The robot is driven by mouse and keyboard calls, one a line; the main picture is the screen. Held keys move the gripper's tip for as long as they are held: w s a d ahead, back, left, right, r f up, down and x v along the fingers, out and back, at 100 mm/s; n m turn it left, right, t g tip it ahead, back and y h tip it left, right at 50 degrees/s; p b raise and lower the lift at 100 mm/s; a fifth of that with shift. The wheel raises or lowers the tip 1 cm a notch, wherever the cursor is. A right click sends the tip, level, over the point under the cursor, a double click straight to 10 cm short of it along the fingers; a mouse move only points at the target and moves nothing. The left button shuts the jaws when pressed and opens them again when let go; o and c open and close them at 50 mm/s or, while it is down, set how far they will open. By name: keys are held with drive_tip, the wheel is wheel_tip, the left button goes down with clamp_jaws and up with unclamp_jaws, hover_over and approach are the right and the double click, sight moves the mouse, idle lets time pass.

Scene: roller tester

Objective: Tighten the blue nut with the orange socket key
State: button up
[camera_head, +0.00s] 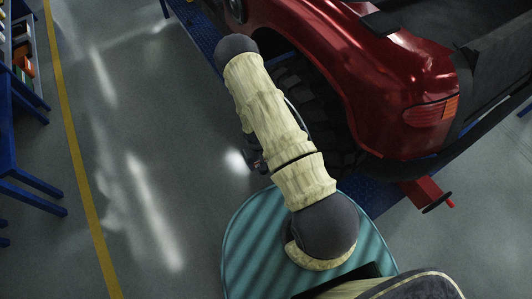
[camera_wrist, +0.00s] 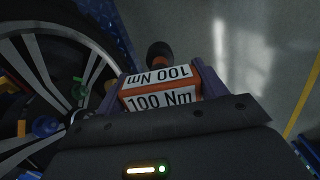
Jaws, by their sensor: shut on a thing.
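In the wrist view my gripper (camera_wrist: 160,92) is shut on the orange socket key (camera_wrist: 196,72), with purple-grey fingers on both sides of its block. The block carries white labels reading "100 Nm". A dark round end of the key sticks out beyond the fingers, over the floor. The wheel (camera_wrist: 68,28) with light spokes is at the left, beside the key and apart from it. A blue nut (camera_wrist: 45,126) appears low among the spokes, near green and yellow pieces; its seating cannot be told. In the head view my arm hides most of the gripper and the wheel's face.
The red vehicle (camera_head: 340,50) stands on a blue platform (camera_head: 198,28), with its dark tyre (camera_head: 300,90) beside my arm. A red bracket (camera_head: 422,190) juts out at right. Blue racks (camera_head: 15,140) stand at far left. The grey floor between is clear, with a yellow line (camera_head: 75,150).

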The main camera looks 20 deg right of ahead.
drive_tip(key=s+d+f+n+g+h+b, duration=0.1)
drive_tip(key=s+d+f+n+h+b, duration=0.2)
drive_tip(key=d+f+n+h+b, duration=0.55)
drive_tip(key=w+a+r+n+t+h+b, duration=0.2)
drive_tip(key=w+a+r+t+h+b, duration=0.3)
drive_tip(key=b, duration=1)
wheel_tip(320, 180, up, 4)
drive_tip(key=w+h, duration=0.1)
drive_tip(key=h, duration=0.2)
drive_tip(key=shift+a, duration=0.3)
drive_tip(key=shift+r+p, duration=0.2)
drive_tip(key=shift+p, duration=0.2)
drive_tip(key=shift+w+d+f+p, duration=0.1)
drive_tip(key=shift+w+d+p, duration=0.1)
drive_tip(key=shift+d, duration=0.75)
drive_tip(key=shift+w+d+r+p, duration=0.1)
drive_tip(key=shift+w+d+p, duration=0.15)
drive_tip(key=shift+d, duration=0.65)
drive_tip(key=shift+w+d+f+p, duration=0.1)
drive_tip(key=shift+w+d+p, duration=0.1)
drive_tip(key=shift+d, duration=0.75)
drive_tip(key=shift+s+p, duration=0.1)
drive_tip(key=shift+p, duration=0.35)
